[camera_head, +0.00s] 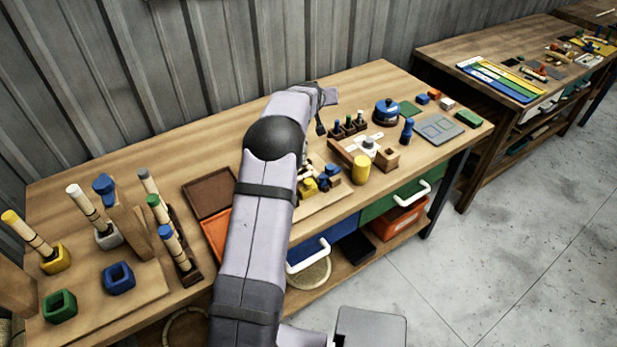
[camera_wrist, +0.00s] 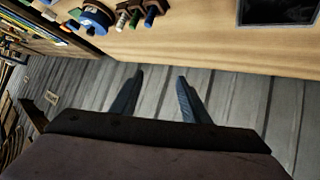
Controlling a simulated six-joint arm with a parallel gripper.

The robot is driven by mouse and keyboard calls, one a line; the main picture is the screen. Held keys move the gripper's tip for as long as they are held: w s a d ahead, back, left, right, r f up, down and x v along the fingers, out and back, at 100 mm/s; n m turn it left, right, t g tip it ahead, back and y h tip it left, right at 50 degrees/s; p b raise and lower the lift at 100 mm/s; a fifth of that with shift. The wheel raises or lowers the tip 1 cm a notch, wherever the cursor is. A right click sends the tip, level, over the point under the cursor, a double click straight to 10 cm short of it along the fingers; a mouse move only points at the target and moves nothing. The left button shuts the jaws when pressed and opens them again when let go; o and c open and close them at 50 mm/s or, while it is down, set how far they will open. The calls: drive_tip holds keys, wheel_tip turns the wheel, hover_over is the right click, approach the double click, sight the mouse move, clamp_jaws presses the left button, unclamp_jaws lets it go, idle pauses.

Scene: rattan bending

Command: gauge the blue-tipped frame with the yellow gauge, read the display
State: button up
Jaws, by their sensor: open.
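A light rod with a blue tip (camera_head: 172,246) leans in a dark rack at the left of the bench; I cannot tell if it is the blue-tipped frame. A yellow cylinder (camera_head: 361,170) stands right of my arm, and a small yellow piece (camera_head: 308,187) sits beside blue pieces (camera_head: 329,176); which is the yellow gauge is unclear. A flat grey panel (camera_head: 438,129) lies at the right; no reading is legible. My gripper is open and empty, its fingers (camera_wrist: 160,76) over the corrugated wall in the wrist view. My arm hides part of the bench.
Brown (camera_head: 208,192) and orange trays are beside my arm. A blue round device (camera_head: 386,111) is at the back right, also in the wrist view (camera_wrist: 95,18). Drawers are below.

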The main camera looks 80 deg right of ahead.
drive_tip(key=a+f+n+y, duration=0.1)
drive_tip(key=a+f+y, duration=0.25)
drive_tip(key=a, duration=0.25)
drive_tip(key=a+f+n+y, duration=0.1)
drive_tip(key=a+f+y, duration=0.1)
drive_tip(key=a+y, duration=0.3)
drive_tip(key=n+y, duration=0.2)
drive_tip(key=y, duration=0.1)
hover_over(308, 181)
drive_tip(key=shift+s+a+f+g, duration=0.1)
drive_tip(key=shift+a+f+g, duration=0.15)
drive_tip(key=shift+f, duration=0.3)
drive_tip(key=shift+d+f+p, duration=0.1)
drive_tip(key=shift+f+p, duration=1.3)
drive_tip(key=shift+f, duration=2.3)
clamp_jaws()
